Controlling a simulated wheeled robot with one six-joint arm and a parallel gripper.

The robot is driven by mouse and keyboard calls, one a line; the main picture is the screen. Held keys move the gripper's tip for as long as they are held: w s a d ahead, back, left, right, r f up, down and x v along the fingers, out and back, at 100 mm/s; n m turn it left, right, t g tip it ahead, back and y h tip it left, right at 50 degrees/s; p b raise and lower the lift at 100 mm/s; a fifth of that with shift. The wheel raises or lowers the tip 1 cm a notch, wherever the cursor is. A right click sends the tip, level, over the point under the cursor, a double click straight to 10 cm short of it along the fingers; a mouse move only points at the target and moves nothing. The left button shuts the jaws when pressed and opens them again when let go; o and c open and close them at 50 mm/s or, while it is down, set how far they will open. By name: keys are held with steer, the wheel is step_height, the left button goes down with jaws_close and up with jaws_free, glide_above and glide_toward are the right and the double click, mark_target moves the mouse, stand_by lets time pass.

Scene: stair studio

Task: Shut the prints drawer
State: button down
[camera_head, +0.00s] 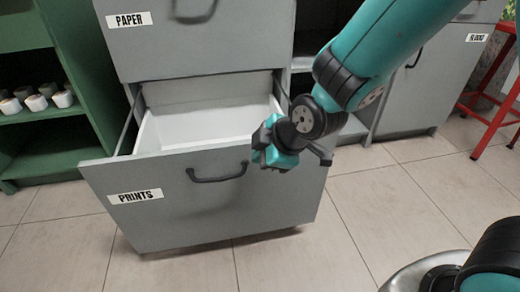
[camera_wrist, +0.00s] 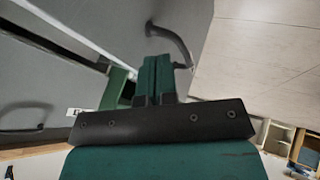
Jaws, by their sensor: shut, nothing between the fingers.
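The prints drawer (camera_head: 230,222) is a grey drawer with a white inside, pulled well out below the paper drawer. Its label reads PRINTS, and its dark handle (camera_head: 217,174) is on the upper front. My gripper (camera_head: 268,157) is shut and empty, right of the handle near the drawer front's top edge. In the wrist view my shut fingers (camera_wrist: 155,75) point toward the drawer front, and the handle (camera_wrist: 170,42) shows just beyond them. I cannot tell whether the fingers touch the front. The visible inside of the drawer looks empty.
The closed paper drawer (camera_head: 200,45) is above. A green shelf (camera_head: 60,140) with several small white pots stands at the left. A red stool (camera_head: 490,110) stands at the right. The tiled floor (camera_head: 190,275) before the drawer is clear.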

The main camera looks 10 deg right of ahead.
mark_target(250, 151)
steer(key=w, duration=0.3)
steer(key=shift+w+d+r+b, duration=0.15)
steer(key=shift+b, duration=0.25)
steer(key=shift+w, duration=0.1)
